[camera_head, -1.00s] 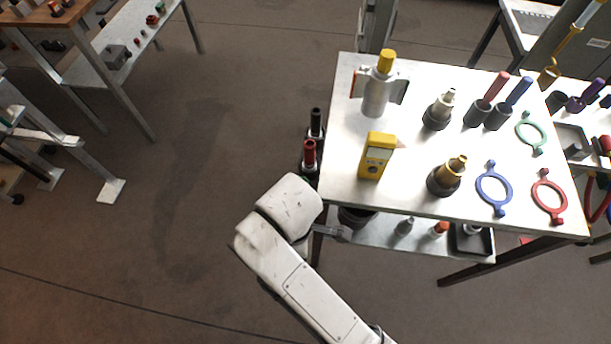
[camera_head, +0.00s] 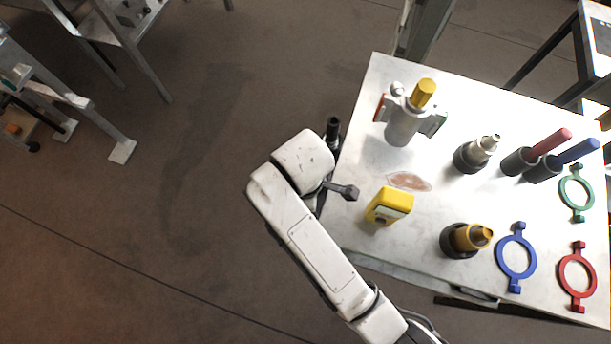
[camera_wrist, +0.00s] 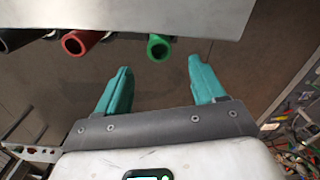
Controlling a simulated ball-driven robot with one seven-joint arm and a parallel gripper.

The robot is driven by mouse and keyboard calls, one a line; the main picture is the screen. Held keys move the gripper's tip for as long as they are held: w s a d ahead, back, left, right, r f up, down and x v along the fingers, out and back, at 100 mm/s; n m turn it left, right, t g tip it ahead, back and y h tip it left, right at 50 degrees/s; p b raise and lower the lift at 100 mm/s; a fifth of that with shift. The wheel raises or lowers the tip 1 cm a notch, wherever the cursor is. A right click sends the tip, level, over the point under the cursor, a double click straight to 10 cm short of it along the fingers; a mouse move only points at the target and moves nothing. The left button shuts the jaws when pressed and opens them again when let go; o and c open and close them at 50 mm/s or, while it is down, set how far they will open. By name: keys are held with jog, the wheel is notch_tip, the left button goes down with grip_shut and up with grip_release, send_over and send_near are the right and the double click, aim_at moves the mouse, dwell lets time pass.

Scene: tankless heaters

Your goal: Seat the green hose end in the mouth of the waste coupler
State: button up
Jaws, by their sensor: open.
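The green hose end (camera_wrist: 158,47) shows in the wrist view as an open tube mouth under the edge of a pale metal surface. My gripper (camera_wrist: 158,65) is open and empty, its two teal fingers spread to the left and right of the green hose end's line. The hose end appears just beyond the fingertips, not held. In the head view my gripper (camera_head: 345,191) is partly visible by the table's left edge, and the green hose end is hidden behind my arm. I cannot tell which thing is the waste coupler; no label is readable.
A red hose end (camera_wrist: 75,43) and a black hose end (camera_wrist: 20,38) lie left of the green one. The metal table (camera_head: 345,232) carries a yellow meter (camera_head: 390,206), a brass fitting (camera_head: 470,237), a pale fitting (camera_head: 478,153) and coloured rings. Open floor lies left.

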notch_tip(320, 180, down, 3)
jog(key=shift+a+f, duration=0.15)
jog(key=shift+f, duration=2.55)
grip_shut()
jog(key=shift+r, duration=0.1)
